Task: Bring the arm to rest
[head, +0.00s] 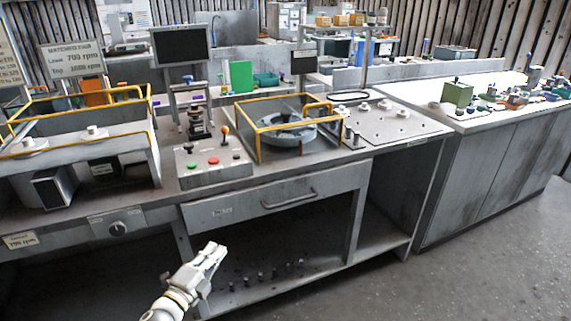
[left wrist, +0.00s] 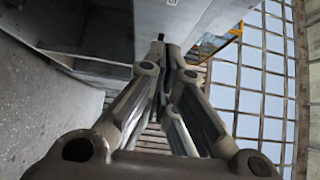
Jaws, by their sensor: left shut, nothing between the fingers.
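My left gripper (head: 216,252) comes in from the bottom left in the head view. It is shut and empty, in front of the grey workbench (head: 330,182) and below its drawer (head: 270,205). In the left wrist view the fingers of the left gripper (left wrist: 168,48) meet at their tips with nothing between them. The bench side and a yellow rail show beyond them. My right gripper is not in view.
The bench top holds a control box (head: 213,164) with buttons and a lever, and a yellow-framed housing (head: 283,130). Several small dark pegs stand on the lower shelf (head: 330,262). A second bench (head: 490,165) stands at right. The floor (head: 480,260) at the lower right is clear.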

